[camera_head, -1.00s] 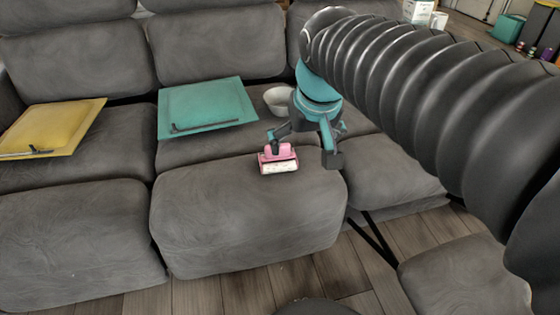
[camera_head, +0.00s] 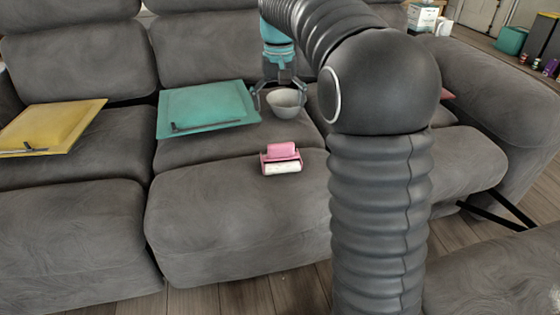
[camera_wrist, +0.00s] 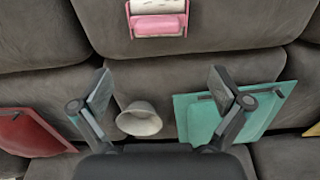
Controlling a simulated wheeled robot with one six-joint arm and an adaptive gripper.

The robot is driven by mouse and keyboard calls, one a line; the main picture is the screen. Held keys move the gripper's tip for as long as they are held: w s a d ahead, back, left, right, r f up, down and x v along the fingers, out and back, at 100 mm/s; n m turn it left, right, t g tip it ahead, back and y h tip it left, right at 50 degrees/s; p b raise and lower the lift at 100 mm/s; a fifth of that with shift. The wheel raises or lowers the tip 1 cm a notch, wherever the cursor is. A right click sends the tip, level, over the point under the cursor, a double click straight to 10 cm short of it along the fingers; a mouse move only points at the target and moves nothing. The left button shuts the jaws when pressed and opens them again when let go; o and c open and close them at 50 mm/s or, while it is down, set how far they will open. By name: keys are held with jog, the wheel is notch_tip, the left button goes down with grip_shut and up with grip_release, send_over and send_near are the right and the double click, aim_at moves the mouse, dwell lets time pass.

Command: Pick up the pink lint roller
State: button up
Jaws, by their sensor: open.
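The pink lint roller (camera_head: 281,158) lies on the front part of the grey sofa seat, its white roll facing the front edge. In the wrist view the lint roller (camera_wrist: 158,18) is at the top edge, partly cut off, beyond the fingertips. My gripper (camera_head: 281,100) is open and empty, over the back of the seat by the white bowl (camera_head: 287,103). In the wrist view my gripper (camera_wrist: 160,82) has its fingers wide apart, with the bowl (camera_wrist: 139,119) showing between them. The gripper is apart from the lint roller.
A teal folder (camera_head: 207,105) lies left of the bowl, and a yellow folder (camera_head: 52,127) lies on the left seat. A red folder (camera_wrist: 31,139) shows in the wrist view. The sofa backrest (camera_head: 205,45) rises behind. The seat around the lint roller is clear.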

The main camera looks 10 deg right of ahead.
aim_at(281, 144)
notch_tip(281, 144, down, 8)
jog(key=shift+r+b, duration=0.1)
jog(key=shift+b, duration=0.65)
jog(key=shift+s+d+f+b, duration=0.15)
jog(key=shift+f+b, duration=0.1)
jog(key=shift+f, duration=0.65)
jog(key=shift+s+a+f+b, duration=0.1)
jog(key=shift+f+b, duration=0.15)
jog(key=shift+f, duration=0.6)
jog(key=shift+s+d+f+b, duration=0.15)
jog(key=shift+f+b, duration=0.1)
jog(key=shift+f, duration=0.65)
jog(key=c, duration=1.2)
